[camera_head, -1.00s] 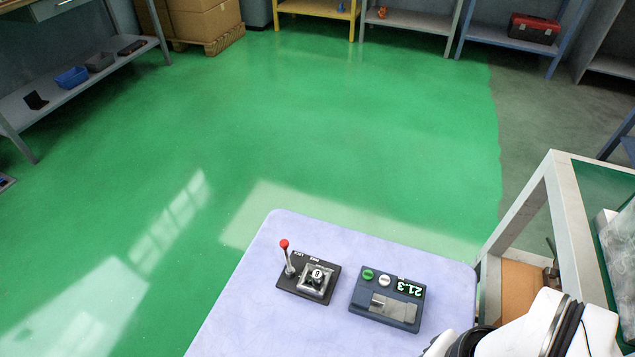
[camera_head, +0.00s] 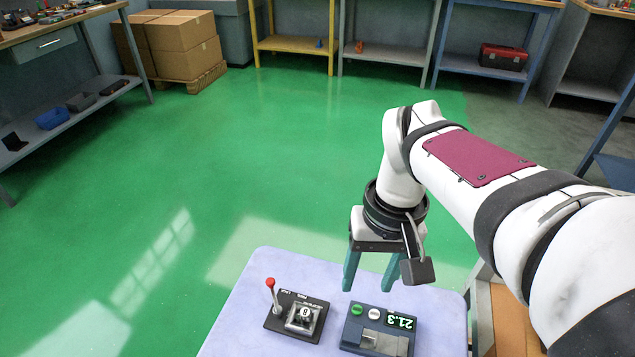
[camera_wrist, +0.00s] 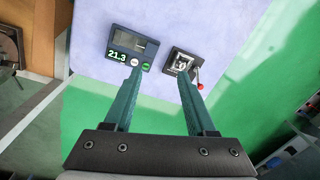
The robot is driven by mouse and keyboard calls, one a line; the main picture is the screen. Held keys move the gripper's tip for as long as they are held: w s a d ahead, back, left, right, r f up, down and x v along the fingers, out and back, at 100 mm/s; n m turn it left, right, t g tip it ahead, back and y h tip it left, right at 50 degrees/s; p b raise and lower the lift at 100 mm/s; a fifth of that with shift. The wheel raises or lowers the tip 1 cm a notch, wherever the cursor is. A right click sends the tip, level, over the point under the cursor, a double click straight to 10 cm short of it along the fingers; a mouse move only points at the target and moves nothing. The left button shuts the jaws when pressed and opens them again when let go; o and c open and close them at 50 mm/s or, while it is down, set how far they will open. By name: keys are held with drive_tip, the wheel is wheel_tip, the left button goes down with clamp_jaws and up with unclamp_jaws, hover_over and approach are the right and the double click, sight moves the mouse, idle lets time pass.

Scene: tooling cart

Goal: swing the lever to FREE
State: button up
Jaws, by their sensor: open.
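The lever (camera_head: 272,288) has a thin metal stem and a red ball knob. It stands at the left end of a dark base plate (camera_head: 283,328) on the cart top, leaning slightly left. Small white lettering on the plate is too small to read. The red knob also shows in the wrist view (camera_wrist: 200,87). My gripper (camera_head: 368,288) points down with its teal fingers apart and empty. It is above the cart, to the right of the lever and over the dark blue display box (camera_head: 352,336), touching neither as far as I can see.
The display box reads 21.3 and has a green and a white button. The pale lavender cart top (camera_head: 245,325) is otherwise bare. A numbered block (camera_head: 304,314) sits on the lever's plate. Shelves and cardboard boxes (camera_head: 185,45) stand far back across open green floor.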

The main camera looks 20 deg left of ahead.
drive_tip(key=w+a+f+n, duration=0.1)
drive_tip(key=w+a+n, duration=0.35)
drive_tip(key=a, duration=0.35)
drive_tip(key=n, duration=0.5)
approach(270, 281)
drive_tip(key=shift+h, duration=0.4)
drive_tip(key=f, duration=0.8)
drive_tip(key=shift+s+a+f, duration=0.1)
drive_tip(key=shift+a+f, duration=0.05)
drive_tip(key=shift+a, duration=0.25)
clamp_jaws()
